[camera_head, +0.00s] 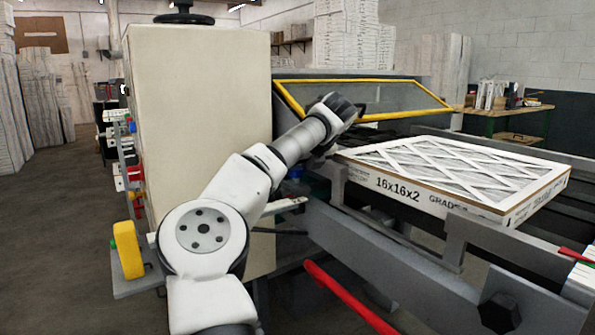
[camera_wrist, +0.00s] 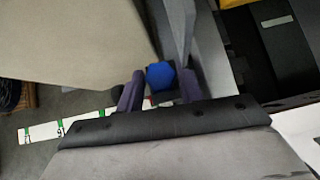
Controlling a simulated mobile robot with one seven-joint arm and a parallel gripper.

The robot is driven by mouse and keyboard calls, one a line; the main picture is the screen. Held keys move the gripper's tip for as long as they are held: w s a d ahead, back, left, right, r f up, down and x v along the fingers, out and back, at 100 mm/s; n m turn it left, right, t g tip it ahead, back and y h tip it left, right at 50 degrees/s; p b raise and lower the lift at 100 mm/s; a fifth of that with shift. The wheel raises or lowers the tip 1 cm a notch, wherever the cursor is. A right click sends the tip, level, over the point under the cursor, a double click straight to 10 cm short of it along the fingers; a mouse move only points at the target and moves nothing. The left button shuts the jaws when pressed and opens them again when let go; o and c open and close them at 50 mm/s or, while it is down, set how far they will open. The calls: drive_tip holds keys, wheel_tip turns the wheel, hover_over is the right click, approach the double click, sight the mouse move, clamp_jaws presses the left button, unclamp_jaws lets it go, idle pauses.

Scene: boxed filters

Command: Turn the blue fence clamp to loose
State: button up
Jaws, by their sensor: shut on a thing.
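The blue fence clamp (camera_wrist: 160,74) shows in the wrist view as a rounded blue knob beside the grey metal rail. My gripper (camera_wrist: 160,84) has one dark finger on each side of the knob and is shut on it. The lower part of the knob and its stem are hidden by the gripper body. In the head view my arm reaches over to the near side of the machine, and its wrist hides most of the gripper. A small blue patch shows below the wrist there; I cannot tell whether it is this clamp.
A boxed filter (camera_head: 450,175) marked 16x16x2 lies on the machine's rails to the right of my arm. A large beige cabinet (camera_head: 200,110) stands close on the left. A yellow-framed guard (camera_head: 380,98) is behind my wrist. A red bar (camera_head: 345,298) juts out at the front.

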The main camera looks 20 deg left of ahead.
drive_tip(key=shift+n+g+y, duration=0.3)
drive_tip(key=shift+n, duration=0.2)
drive_tip(key=o, duration=1)
